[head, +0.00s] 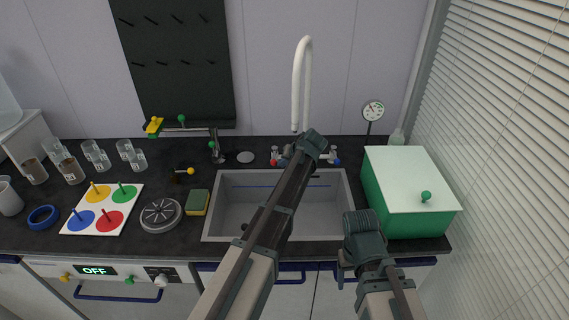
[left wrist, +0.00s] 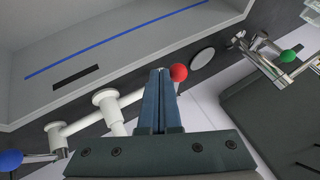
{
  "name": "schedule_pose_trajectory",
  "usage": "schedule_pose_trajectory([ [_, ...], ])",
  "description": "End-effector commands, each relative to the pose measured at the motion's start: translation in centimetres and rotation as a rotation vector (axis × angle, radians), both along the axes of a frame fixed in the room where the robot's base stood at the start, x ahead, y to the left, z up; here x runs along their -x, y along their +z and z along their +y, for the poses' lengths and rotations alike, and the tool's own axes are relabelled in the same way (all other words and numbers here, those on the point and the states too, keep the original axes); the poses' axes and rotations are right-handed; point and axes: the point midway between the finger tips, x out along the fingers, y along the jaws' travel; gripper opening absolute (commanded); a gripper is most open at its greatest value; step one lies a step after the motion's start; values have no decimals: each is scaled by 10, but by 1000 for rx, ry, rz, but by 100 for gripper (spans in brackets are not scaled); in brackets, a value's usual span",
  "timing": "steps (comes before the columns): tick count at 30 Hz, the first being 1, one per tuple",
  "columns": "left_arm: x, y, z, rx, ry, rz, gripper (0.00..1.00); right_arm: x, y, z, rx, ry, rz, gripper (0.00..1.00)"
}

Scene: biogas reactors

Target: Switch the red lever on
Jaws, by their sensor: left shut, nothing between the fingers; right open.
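The red lever (head: 275,155) is the red-knobbed handle on the left side of the sink tap (head: 302,85). In the left wrist view its red ball (left wrist: 178,72) shows right beside my left fingertips, on their right; whether they touch is unclear. My left gripper (head: 290,151) reaches over the sink to the tap base, and its fingers (left wrist: 157,78) are shut with nothing between them. My right gripper (head: 347,263) is open and empty at the counter's front edge, below the green box.
A blue-knobbed handle (head: 337,161) is on the tap's right side. The sink (head: 225,222) lies under my left arm. A green box with a white lid (head: 405,175) stands at right, and a gauge (head: 373,111) behind it. Glasses and a coloured-disc board (head: 130,200) are at left.

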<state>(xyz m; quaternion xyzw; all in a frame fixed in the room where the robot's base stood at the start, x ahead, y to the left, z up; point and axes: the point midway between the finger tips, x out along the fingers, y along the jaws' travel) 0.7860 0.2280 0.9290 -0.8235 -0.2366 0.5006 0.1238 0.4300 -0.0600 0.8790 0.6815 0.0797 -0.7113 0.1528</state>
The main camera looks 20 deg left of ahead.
Motion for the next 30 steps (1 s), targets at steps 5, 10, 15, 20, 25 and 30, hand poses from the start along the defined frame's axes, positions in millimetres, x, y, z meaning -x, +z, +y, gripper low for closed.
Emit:
schedule_pose_trajectory([
  [5, 11, 0, 12, 1, -104, -2, 0, 0, 0, 0, 0, 0, 0, 71],
  [10, 17, 0, 28, 1, -254, -3, 0, 0, 0, 0, 0, 0, 0, 71],
  [15, 20, 0, 46, 2, -415, -4, 0, 0, 0, 0, 0, 0, 0, 71],
  [20, 18, 0, 61, 1, -480, -2, 0, 0, 0, 0, 0, 0, 0, 71],
  [25, 16, 0, 77, 2, -480, -1, 0, 0, 0, 0, 0, 0, 0, 71],
  [30, 12, 0, 92, 1, -479, -1, 0, 0, 0, 0, 0, 0, 0, 71],
])
